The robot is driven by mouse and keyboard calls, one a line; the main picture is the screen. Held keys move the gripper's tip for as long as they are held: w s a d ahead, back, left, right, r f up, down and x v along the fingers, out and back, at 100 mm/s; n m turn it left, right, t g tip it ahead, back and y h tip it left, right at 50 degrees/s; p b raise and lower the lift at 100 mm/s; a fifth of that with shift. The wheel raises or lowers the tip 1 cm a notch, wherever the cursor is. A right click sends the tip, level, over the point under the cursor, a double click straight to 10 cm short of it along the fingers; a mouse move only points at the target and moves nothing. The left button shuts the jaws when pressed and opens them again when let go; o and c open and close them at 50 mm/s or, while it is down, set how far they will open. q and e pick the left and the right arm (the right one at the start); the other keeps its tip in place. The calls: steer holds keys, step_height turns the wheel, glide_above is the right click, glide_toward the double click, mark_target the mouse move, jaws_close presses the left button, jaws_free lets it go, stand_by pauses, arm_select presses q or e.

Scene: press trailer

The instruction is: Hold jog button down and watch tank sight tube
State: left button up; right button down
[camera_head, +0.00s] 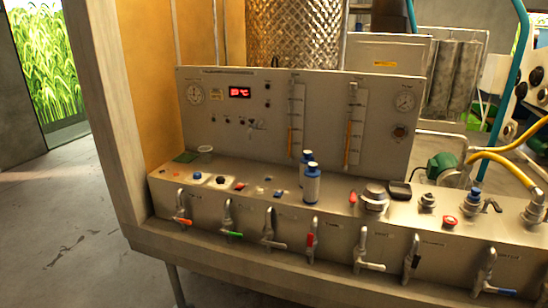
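A metal control panel (235,145) stands upright at the back of a bench. It bears two vertical sight tubes, the left one (292,141) and the right one (349,142), both with orange-yellow in their lower parts. I cannot tell which is the tank's. Several small buttons and knobs sit on the panel below a red display (240,92). A blue button (197,175), a black button (221,180) and a red one (240,186) sit on the bench top. Labels are too small to read, so I cannot tell which is the jog button. Neither gripper shows.
Several valves with coloured handles line the bench front (333,237). A yellow hose (505,160) crosses at right. A wooden post (105,120) borders the left; open floor (60,215) lies beyond.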

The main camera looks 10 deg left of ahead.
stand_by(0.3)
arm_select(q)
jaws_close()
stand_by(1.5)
